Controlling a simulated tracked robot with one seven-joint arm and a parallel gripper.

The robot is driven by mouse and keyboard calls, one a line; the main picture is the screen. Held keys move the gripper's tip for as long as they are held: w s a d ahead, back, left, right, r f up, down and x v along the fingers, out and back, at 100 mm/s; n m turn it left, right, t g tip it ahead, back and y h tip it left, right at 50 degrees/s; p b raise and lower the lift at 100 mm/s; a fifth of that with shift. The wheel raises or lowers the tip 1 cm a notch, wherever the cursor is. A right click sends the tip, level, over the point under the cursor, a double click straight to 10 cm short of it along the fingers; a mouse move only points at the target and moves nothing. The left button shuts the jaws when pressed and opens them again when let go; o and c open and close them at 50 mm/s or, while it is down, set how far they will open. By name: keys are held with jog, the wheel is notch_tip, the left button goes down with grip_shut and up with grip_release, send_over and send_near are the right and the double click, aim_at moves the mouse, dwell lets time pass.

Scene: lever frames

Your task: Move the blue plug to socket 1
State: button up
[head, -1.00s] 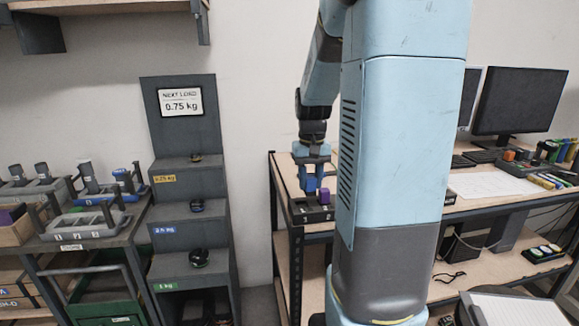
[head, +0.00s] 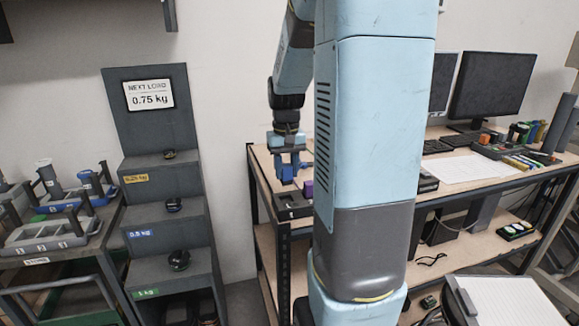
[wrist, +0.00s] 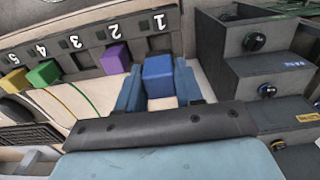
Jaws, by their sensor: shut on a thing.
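My gripper (head: 288,174) is shut on the blue plug (wrist: 159,76), which sits between its two fingers in the wrist view. In the head view the blue plug (head: 287,175) is held above the left part of the dark socket strip (head: 296,210). In the wrist view the strip (wrist: 94,40) carries upside-down numbers, and the plug is in line with the number 1 (wrist: 160,22). The opening of socket 1 is not visible. A purple plug (wrist: 115,58) stands at number 2, beside the left finger. It also shows in the head view (head: 308,188).
A green plug (wrist: 43,74) stands at number 4 and a yellow plug (wrist: 14,80) at number 5; position 3 looks empty. A stepped grey stand (head: 165,215) with dark knobs is left of the bench. Monitors (head: 492,84) stand at the back right.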

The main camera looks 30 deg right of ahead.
aim_at(287, 184)
jog(key=shift+f, duration=2.5)
jog(key=shift+f, duration=0.8)
dwell(1.2)
jog(key=o, duration=1.5)
jog(key=shift+w, duration=0.1)
jog(key=shift+w+r, duration=0.1)
jog(key=shift+r, duration=3.4)
